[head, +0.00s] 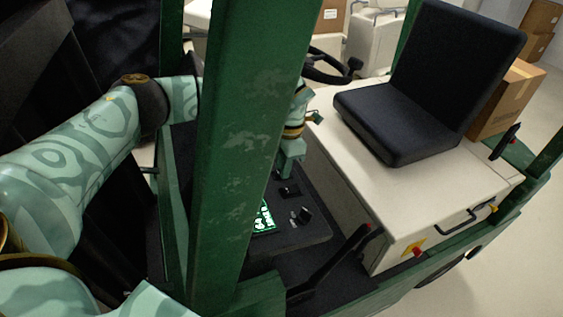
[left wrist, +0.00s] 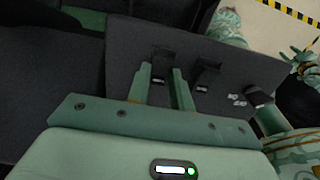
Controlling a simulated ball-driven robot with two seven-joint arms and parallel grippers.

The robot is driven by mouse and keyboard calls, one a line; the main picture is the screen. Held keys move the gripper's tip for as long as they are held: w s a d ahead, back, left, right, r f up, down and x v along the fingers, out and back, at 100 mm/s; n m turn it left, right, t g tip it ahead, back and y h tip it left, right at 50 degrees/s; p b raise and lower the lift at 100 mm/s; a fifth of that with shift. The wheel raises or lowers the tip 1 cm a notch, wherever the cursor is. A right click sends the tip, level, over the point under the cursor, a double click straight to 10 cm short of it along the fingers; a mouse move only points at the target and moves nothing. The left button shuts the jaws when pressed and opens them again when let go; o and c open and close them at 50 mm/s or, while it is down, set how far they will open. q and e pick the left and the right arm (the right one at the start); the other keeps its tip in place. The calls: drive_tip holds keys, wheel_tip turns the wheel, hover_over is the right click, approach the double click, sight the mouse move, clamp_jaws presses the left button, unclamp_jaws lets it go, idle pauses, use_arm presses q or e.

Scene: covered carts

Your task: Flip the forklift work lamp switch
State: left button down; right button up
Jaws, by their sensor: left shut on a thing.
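The dark control panel (head: 300,237) of the forklift carries several small black switches. My left gripper (head: 285,174) reaches down to it from behind the green post. In the left wrist view my left gripper (left wrist: 161,72) has one finger on each side of a black switch (left wrist: 163,57) and is shut on it. A second black switch (left wrist: 207,72) stands just right of the fingers, apart from them. Small labels sit by the switches, but I cannot read them. In the head view one black switch (head: 290,190) shows just below the gripper. My right gripper cannot be made out.
The thick green post (head: 235,130) hides much of my left arm. A lit green display (head: 264,217) is on the panel. A black lever with a red tip (head: 340,260) stands in front. The black seat (head: 430,90) and steering wheel (head: 330,66) are beyond.

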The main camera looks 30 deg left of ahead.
use_arm(q)
drive_tip(key=shift+w+d+g+y, duration=0.2)
drive_tip(key=shift+g+y, duration=0.1)
drive_tip(key=shift+g, duration=0.1)
drive_tip(key=shift+f+g+y, duration=0.1)
drive_tip(key=shift+g+y, duration=0.2)
drive_tip(key=shift+w+g+y+b, duration=0.1)
drive_tip(key=shift+g+y+b, duration=0.2)
drive_tip(key=shift+g+b, duration=0.1)
drive_tip(key=c, duration=1.2)
unclamp_jaws()
drive_tip(key=shift+d, duration=0.1)
drive_tip(key=shift+c, duration=0.2)
drive_tip(key=b+v, duration=0.1)
drive_tip(key=v, duration=1.1)
